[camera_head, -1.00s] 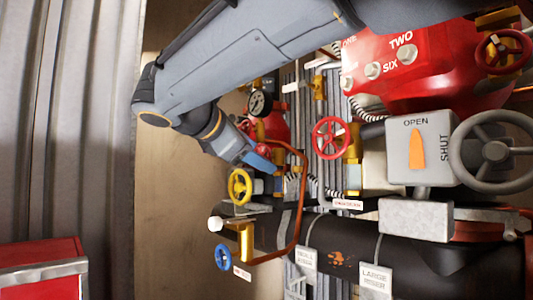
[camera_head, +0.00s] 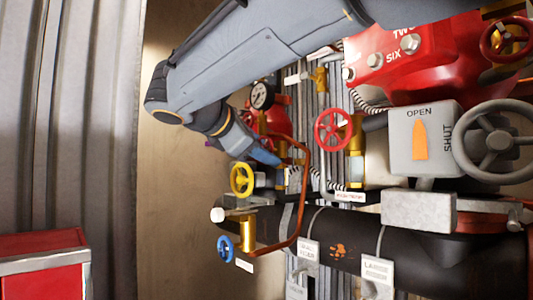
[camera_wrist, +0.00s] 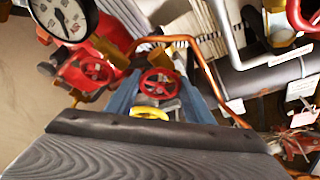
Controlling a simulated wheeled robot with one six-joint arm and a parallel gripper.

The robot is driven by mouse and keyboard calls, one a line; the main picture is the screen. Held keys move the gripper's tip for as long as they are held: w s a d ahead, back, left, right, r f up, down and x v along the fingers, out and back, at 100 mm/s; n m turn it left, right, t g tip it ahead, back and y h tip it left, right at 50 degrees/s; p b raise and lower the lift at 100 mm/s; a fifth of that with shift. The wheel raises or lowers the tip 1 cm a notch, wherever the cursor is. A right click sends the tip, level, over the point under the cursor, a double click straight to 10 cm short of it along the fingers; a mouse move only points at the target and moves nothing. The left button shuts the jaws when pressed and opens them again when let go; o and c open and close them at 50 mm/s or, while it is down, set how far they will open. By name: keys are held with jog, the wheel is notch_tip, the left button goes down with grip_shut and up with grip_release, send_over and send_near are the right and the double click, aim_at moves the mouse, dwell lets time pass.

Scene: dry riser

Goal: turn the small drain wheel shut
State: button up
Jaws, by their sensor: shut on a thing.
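A small red handwheel (camera_wrist: 158,84) sits between the blue fingers of my gripper (camera_wrist: 160,72) in the wrist view. The fingers are shut on it, one on each side. In the head view my gripper (camera_head: 266,152) reaches in among the pipes, above the yellow wheel, and hides the wheel it holds. No readable tag shows on the held wheel. A yellow handwheel (camera_head: 241,180) is just below the gripper; part of it (camera_wrist: 150,111) shows in the wrist view. A small blue handwheel (camera_head: 225,249) hangs lower, by a white tag too small to read.
A copper pipe (camera_head: 307,180) bends close beside the gripper. A pressure gauge (camera_head: 262,96) is above it. A larger red wheel (camera_head: 332,129), a grey OPEN/SHUT box (camera_head: 424,140) and a big grey wheel (camera_head: 497,142) stand to the right. A red chest (camera_head: 42,262) is lower left.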

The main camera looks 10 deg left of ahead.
jog(key=m+b, duration=0.1)
jog(key=b, duration=0.2)
jog(key=m+t+b, duration=0.1)
jog(key=b, duration=0.2)
jog(key=shift+w+f, duration=0.1)
jog(key=shift+f, duration=0.2)
jog(key=m+t+b, duration=0.1)
jog(key=m+b, duration=0.1)
jog(key=b, duration=0.2)
jog(key=shift+y+b, duration=0.3)
jog(key=shift+y, duration=0.1)
jog(key=shift+r+m+t+b, duration=0.25)
jog(key=shift+m+b, duration=0.55)
jog(key=shift+b, duration=0.4)
jog(key=o, duration=0.8)
jog(key=shift+c, duration=0.2)
jog(key=b+v, duration=0.1)
jog(key=v, duration=0.7)
